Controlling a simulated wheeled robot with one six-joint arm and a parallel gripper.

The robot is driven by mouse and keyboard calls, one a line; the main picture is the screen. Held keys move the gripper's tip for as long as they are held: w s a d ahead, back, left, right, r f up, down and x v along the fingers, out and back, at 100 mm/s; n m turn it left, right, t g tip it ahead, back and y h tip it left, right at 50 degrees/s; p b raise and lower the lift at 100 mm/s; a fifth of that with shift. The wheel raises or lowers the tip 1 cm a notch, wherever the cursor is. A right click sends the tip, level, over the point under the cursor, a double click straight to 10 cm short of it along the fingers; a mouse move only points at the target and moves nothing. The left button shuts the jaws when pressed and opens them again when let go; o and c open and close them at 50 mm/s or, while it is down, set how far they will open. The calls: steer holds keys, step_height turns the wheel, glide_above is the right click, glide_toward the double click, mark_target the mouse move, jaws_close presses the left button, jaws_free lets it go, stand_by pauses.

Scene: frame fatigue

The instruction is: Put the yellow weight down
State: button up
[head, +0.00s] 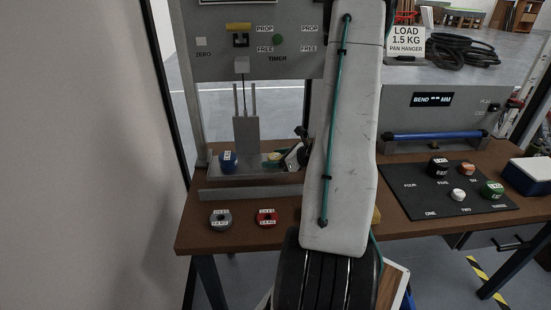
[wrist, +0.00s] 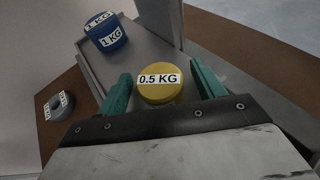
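The yellow weight (wrist: 158,93), labelled 0.5 KG, stands upright on the grey tray (wrist: 150,48) in the wrist view. It also shows small in the head view (head: 274,156), at the tray's right part. My gripper (wrist: 160,72) has its two green fingers on either side of the weight. A gap shows between the weight and each finger, so the fingers look open around it. In the head view my gripper (head: 292,158) is beside the yellow weight, partly hidden by my arm. Whether the fingertips reach below the weight's top is hard to tell.
A blue 1 KG weight (head: 228,161) stands on the tray's left. A grey weight (head: 220,218) and a red weight (head: 266,217) lie on the brown bench in front. A black mat (head: 425,200) with several weights is at right. The test frame's panel (head: 215,62) rises behind the tray.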

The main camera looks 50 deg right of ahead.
steer(key=shift+r, duration=0.2)
steer(key=v, duration=1.1)
steer(key=w+a+r+n+g+y, duration=0.25)
steer(key=a+r+n, duration=0.2)
steer(key=a, duration=0.35)
steer(key=w+a+r+n+g+y, duration=0.2)
steer(key=a+r+n+g, duration=0.1)
steer(key=a+n, duration=0.4)
steer(key=w+a+r+n+g+y, duration=0.2)
steer(key=a+r+n, duration=0.2)
steer(key=a, duration=0.4)
steer(key=s+a+r+n+g+h, duration=0.2)
steer(key=s+a+r+n+h, duration=0.2)
steer(key=n, duration=0.5)
steer(key=s+a+r+n+g+h, duration=0.2)
steer(key=s+a+r+n+h, duration=0.1)
steer(key=s+a+n, duration=0.6)
steer(key=shift+s+a+r+n+h, duration=0.25)
steer(key=shift+a+r+n+h, duration=0.25)
steer(key=shift+a, duration=0.7)
steer(key=shift+f+g, duration=0.1)
steer(key=shift+g, duration=0.15)
